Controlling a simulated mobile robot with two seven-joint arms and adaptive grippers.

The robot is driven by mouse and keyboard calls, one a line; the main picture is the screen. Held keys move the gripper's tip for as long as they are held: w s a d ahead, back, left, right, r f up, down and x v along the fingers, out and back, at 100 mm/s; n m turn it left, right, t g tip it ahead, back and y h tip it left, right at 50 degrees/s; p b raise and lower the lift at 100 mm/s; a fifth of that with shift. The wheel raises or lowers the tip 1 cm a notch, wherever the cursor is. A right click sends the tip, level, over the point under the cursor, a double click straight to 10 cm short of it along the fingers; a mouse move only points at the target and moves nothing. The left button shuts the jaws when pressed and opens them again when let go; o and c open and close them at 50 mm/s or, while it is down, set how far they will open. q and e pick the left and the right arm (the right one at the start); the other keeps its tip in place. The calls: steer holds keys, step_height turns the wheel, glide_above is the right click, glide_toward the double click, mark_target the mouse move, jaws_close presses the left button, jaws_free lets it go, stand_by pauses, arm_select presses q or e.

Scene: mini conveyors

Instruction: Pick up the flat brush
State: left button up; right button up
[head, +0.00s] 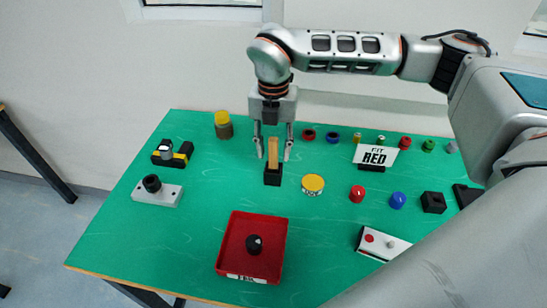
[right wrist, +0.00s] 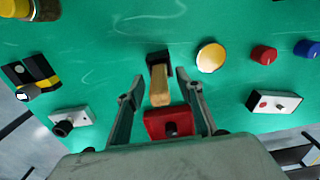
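The flat brush (head: 272,151) has a tan wooden handle and stands upright at a small black block (head: 272,178) on the green table. I cannot tell whether that block is a holder or the brush's own head. My right gripper (head: 274,157) points down over it, open, with one finger on each side of the handle. In the right wrist view the brush (right wrist: 159,87) shows between the spread fingers (right wrist: 162,90), with gaps on both sides. My left gripper is in neither view.
A red tray (head: 226,243) with a black knob (head: 254,244) lies in front. A yellow round lid (head: 313,183) is right of the brush, and a "FIT RED" sign (head: 375,156) stands farther right. Several small coloured parts line the back.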

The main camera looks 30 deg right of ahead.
steer(key=shift+f, duration=0.3)
jaws_close()
steer(key=shift+r, duration=0.1)
step_height(320, 180, up, 20)
steer(key=shift+b, duration=0.35)
